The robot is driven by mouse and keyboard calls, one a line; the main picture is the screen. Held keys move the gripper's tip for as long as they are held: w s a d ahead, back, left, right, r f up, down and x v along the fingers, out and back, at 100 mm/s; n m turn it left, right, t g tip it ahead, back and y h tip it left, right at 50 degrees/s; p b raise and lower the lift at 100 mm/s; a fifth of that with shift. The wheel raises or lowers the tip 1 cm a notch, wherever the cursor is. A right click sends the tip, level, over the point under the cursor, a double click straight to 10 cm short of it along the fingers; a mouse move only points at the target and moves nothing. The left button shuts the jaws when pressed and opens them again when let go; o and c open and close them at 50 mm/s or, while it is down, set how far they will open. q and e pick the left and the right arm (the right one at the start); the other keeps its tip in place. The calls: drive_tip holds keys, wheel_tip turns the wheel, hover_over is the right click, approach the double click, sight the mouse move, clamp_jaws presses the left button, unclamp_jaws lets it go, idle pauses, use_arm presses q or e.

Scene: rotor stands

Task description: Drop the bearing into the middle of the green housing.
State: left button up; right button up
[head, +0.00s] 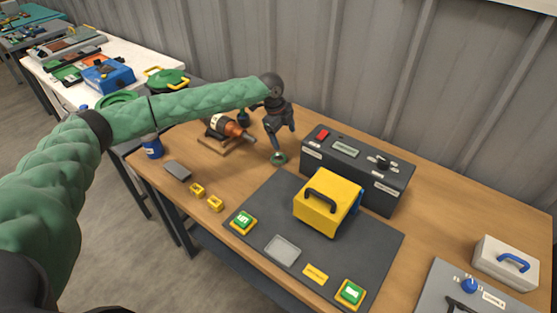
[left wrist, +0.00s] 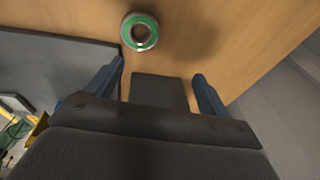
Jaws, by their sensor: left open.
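A small green ring (head: 279,158), which looks like the housing, lies on the wooden table just left of the black control box. I cannot make out a separate bearing in either view. My left gripper (head: 282,140) points down just above the ring in the head view. In the left wrist view my left gripper (left wrist: 159,70) has its fingers spread, with nothing seen held between them. The ring lies beyond the left fingertip there. My right gripper is not in view.
An orange motor (head: 226,128) on a wooden stand is left of my gripper. The black control box (head: 345,173) and a yellow box (head: 322,207) stand to the right. A dark mat (head: 262,200) lies in front. Small yellow blocks (head: 216,204) and a grey plate (head: 177,171) lie at the left.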

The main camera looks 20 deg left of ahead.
sight(279, 161)
use_arm(q)
drive_tip(key=shift+s+a+f+n+g+y+p, duration=0.2)
drive_tip(key=shift+s+a+f+n, duration=0.1)
drive_tip(key=shift+f, duration=0.2)
drive_tip(key=shift+s+a+f+n+g+y+p, duration=0.15)
drive_tip(key=shift+s+a+f+n+p, duration=0.15)
drive_tip(key=shift+f, duration=0.25)
drive_tip(key=shift+s+a+f+n+g+y+p, duration=0.1)
drive_tip(key=shift+s+a+f+n+g+y, duration=0.1)
drive_tip(key=shift+s+f+n, duration=0.25)
wheel_tip(279, 161, down, 4)
drive_tip(key=shift+w+r+p, duration=0.1)
drive_tip(key=shift+r+p, duration=0.05)
drive_tip(key=shift+p, duration=1)
drive_tip(key=shift+d+f, duration=0.1)
drive_tip(key=shift+f, duration=0.65)
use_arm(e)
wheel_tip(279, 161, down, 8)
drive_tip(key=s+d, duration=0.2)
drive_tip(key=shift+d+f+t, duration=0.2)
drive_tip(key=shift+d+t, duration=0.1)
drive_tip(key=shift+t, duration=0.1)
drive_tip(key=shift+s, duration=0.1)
use_arm(q)
drive_tip(key=c, duration=1.3)
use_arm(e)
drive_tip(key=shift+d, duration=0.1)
use_arm(q)
drive_tip(key=shift+r, duration=0.1)
